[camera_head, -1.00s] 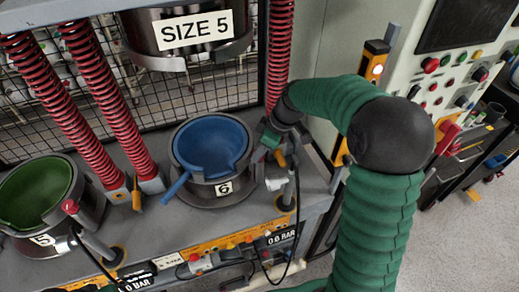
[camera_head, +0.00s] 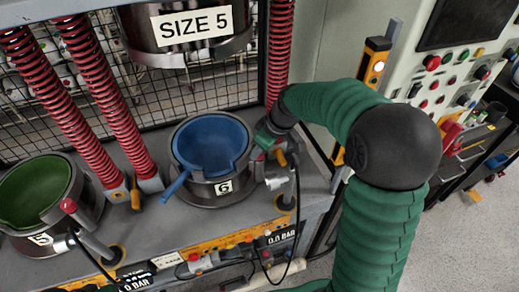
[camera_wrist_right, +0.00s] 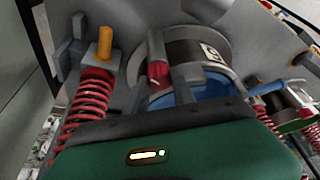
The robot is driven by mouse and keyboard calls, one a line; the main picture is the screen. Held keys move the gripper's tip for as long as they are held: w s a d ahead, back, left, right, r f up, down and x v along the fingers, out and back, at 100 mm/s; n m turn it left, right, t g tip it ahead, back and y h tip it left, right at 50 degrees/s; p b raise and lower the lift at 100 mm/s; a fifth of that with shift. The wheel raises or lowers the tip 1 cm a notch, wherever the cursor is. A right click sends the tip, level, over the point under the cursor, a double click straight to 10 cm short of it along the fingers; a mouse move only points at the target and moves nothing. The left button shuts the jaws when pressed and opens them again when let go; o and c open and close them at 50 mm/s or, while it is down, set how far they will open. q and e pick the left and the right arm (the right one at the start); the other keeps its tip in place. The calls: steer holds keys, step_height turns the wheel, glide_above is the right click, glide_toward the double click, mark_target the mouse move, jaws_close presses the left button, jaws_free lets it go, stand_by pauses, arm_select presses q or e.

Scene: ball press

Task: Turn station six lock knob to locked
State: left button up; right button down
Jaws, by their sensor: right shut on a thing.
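Station six is a dark round pot with a blue bowl (camera_head: 212,144) in it and a "6" label (camera_head: 223,187). My right gripper (camera_head: 264,148) is at the pot's right rim, reaching in from the right. In the right wrist view my gripper's two grey fingers (camera_wrist_right: 170,75) are shut around a red knob (camera_wrist_right: 158,72) beside the pot. The red knob shows only in part in the head view (camera_head: 258,156). My left gripper is not in view.
Station five (camera_head: 70,190) with a green bowl stands at the left, with its own red knob (camera_head: 69,206). Red springs (camera_head: 105,90) rise behind. A "SIZE 5" press head (camera_head: 190,25) hangs above. A black cable (camera_head: 297,215) loops in front of station six.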

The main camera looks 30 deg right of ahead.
steer(key=shift+m+h, duration=0.4)
steer(key=shift+m, duration=0.8)
steer(key=c, duration=1.4)
jaws_free()
steer(key=o, duration=0.3)
steer(key=shift+d, duration=0.1)
steer(key=shift+o, duration=0.2)
